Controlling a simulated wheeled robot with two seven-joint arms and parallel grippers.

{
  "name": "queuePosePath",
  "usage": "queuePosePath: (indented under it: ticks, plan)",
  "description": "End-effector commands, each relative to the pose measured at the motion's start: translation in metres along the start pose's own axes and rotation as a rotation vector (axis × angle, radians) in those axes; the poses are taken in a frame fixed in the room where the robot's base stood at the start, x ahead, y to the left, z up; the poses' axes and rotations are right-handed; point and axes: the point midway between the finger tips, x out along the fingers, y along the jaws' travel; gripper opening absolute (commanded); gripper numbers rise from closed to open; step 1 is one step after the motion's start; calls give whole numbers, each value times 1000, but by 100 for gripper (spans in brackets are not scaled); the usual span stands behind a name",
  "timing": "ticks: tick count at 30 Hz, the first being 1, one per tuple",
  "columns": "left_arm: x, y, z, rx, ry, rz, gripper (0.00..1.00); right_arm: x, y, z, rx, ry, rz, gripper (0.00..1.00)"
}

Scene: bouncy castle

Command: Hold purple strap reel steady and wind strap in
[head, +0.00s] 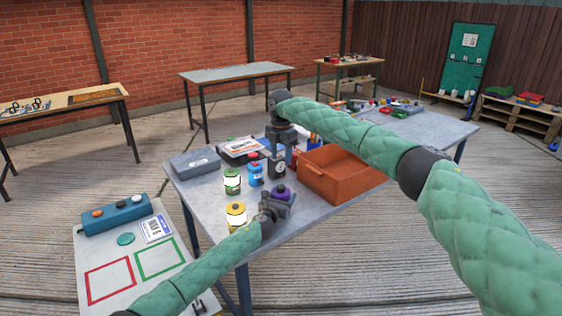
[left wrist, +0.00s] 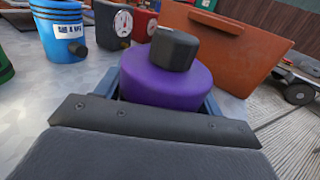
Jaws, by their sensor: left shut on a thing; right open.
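The purple strap reel (head: 281,190), with a dark knob on top, stands near the front edge of the grey table. My left gripper (head: 279,204) is shut around the reel's sides. In the left wrist view the purple reel (left wrist: 168,84) sits between the blue-grey fingers, with its black knob (left wrist: 175,48) on top and its lower part hidden. My right gripper (head: 284,153) is open and points down over the table, behind the reel and apart from it. No loose strap can be made out.
An orange bin (head: 335,179) stands right of the reel. Blue (head: 255,176), green (head: 232,184) and yellow (head: 236,215) cans stand to the left. A black box with a dial (head: 277,168) is close behind. A grey case (head: 195,162) lies at the back left.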

Motion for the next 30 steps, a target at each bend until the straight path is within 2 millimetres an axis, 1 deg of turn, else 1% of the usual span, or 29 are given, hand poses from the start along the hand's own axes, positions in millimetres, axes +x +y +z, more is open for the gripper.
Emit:
queuePosePath:
  ticks: [9,10,13,14,23,26,30]
  plan:
    - [0,0,0,0,0,0,31,0,0,0,0,0,0,52]
    - [0,0,0,0,0,0,70,0,0,0,0,0,0,52]
    - [0,0,0,0,0,0,89,0,0,0,0,0,0,52]
    - [0,0,0,0,0,0,93,0,0,0,0,0,0,52]
    - [-1,0,0,0,0,0,93,0,0,0,0,0,0,52]
    - [-7,1,-1,1,0,0,93,0,0,0,0,0,0,52]
    - [-23,1,-1,0,1,-1,93,0,0,0,0,0,0,52]
